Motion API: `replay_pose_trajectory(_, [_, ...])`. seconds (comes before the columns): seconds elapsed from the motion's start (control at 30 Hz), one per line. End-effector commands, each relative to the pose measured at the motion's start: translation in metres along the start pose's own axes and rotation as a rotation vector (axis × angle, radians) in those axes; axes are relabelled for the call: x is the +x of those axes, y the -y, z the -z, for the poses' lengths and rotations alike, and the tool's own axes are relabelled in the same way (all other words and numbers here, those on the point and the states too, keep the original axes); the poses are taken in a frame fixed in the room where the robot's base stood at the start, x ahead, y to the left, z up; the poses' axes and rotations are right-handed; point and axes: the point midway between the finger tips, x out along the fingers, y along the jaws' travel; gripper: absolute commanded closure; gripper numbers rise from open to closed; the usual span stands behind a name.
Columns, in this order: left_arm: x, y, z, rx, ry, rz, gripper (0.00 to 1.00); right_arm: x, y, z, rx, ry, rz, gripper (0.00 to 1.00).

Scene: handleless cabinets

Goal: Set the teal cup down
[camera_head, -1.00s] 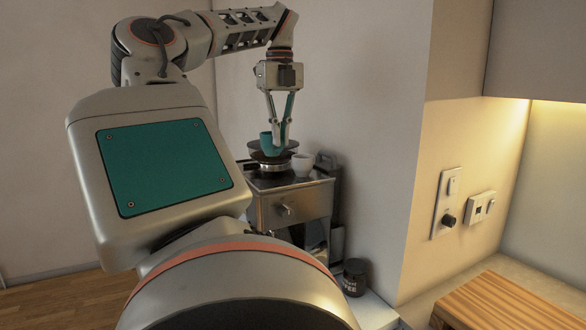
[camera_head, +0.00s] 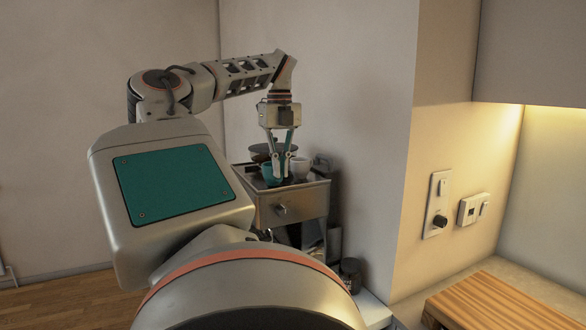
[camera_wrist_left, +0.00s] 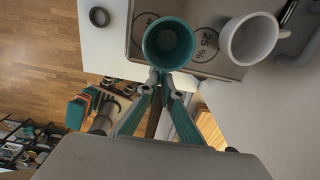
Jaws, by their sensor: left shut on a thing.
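The teal cup (camera_head: 269,178) is upright at the top of the coffee machine (camera_head: 290,208), at the left of a white cup (camera_head: 301,168). My left gripper (camera_head: 281,174) points down and is shut on the teal cup's near side. In the left wrist view the teal cup (camera_wrist_left: 168,42) is seen from above, empty, in front of the fingertips (camera_wrist_left: 160,77). It is over the machine's grey top (camera_wrist_left: 208,68), near its edge. I cannot tell whether its base touches the top. My right gripper is not in view.
The white cup (camera_wrist_left: 252,40) stands close to the teal cup, with a small gap. A dark round pan-like part (camera_head: 262,148) is behind them. A wall is close on the right. A dark jar (camera_head: 350,272) and a wooden board (camera_head: 505,303) are lower right.

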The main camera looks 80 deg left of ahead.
Motion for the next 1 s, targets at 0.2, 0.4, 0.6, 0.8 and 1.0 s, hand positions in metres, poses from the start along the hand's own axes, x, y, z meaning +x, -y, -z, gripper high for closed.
replay_pose_trajectory(0.2, [0.002,0.000,0.000,0.000,0.000,-0.001,0.89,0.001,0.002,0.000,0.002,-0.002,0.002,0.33])
replay_pose_trajectory(0.4, [0.001,0.000,0.000,0.000,0.000,-0.001,0.78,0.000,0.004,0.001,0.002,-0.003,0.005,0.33])
replay_pose_trajectory(0.6, [0.000,0.000,0.000,0.000,0.000,-0.001,0.78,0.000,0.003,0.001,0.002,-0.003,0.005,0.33])
replay_pose_trajectory(0.8, [-0.014,-0.001,-0.001,-0.005,0.002,-0.003,0.78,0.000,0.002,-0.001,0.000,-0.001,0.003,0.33])
replay_pose_trajectory(1.0, [-0.050,-0.001,-0.001,-0.006,0.005,-0.005,0.78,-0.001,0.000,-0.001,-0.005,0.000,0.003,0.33])
